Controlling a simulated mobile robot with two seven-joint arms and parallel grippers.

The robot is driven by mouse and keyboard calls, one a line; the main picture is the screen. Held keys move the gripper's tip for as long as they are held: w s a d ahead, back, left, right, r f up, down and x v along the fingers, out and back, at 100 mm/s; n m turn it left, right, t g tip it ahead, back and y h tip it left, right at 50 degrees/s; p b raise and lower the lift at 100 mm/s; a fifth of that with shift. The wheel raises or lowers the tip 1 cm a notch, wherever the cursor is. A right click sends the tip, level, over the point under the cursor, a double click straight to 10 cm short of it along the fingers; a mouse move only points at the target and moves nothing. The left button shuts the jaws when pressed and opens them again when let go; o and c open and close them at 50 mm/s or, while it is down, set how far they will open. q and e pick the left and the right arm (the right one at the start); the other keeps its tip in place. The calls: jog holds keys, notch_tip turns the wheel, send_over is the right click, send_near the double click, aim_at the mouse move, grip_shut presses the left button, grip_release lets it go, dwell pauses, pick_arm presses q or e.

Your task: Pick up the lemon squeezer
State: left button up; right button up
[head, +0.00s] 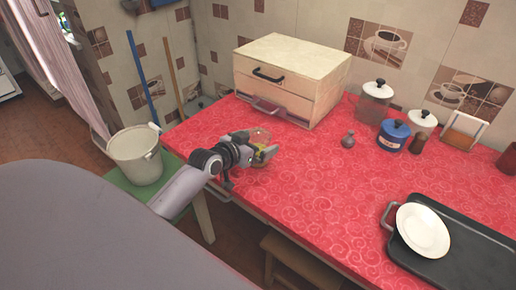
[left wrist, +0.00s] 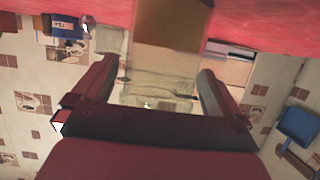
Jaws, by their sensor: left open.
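A see-through, amber-tinted object, which looks like the lemon squeezer (head: 261,135), stands on the red oilcloth in front of the wooden box. My left gripper (head: 265,152) is at it, low over the counter, and partly covers it. In the left wrist view the clear squeezer (left wrist: 165,58) rises between the two spread fingers of my left gripper (left wrist: 155,80). The gripper is open; a gap shows by the right finger, and contact on the left cannot be told. My right gripper is in neither view.
A wooden drawer box (head: 285,80) stands behind. A black tray (head: 470,255) with a white plate (head: 423,230) lies front right. The cloth between is clear.

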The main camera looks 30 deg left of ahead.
pick_arm(q)
jog(key=shift+w+f, duration=0.15)
jog(key=shift+w, duration=0.2)
jog(key=c, duration=0.9)
jog(key=shift+c, duration=0.4)
jog(key=shift+r, duration=0.2)
